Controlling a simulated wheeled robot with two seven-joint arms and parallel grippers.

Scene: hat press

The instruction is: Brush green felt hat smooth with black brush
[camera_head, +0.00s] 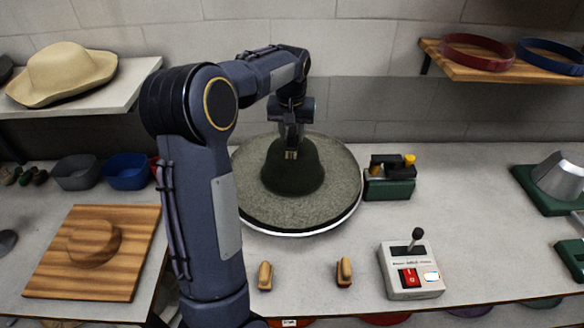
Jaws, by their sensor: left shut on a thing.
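The green felt hat (305,178) stands crown up on the round grey felt-topped turntable (335,205). My left arm reaches in from the left, and its left gripper (291,148) points down at the upper front of the crown. The gripper is shut on a small dark thing, taken to be the black brush, which is mostly hidden by the fingers and blends into the hat. I cannot tell whether it touches the felt. The gripper covers part of the crown. My right gripper is not in view.
Two tan-handled brushes (344,272) (265,276) lie at the front. A control box (411,275) with a lever and red switch stands right of them. A green caddy (389,188) sits right of the turntable. A wooden board (120,275) with a hat-shaped block lies left. Shelves flank the back.

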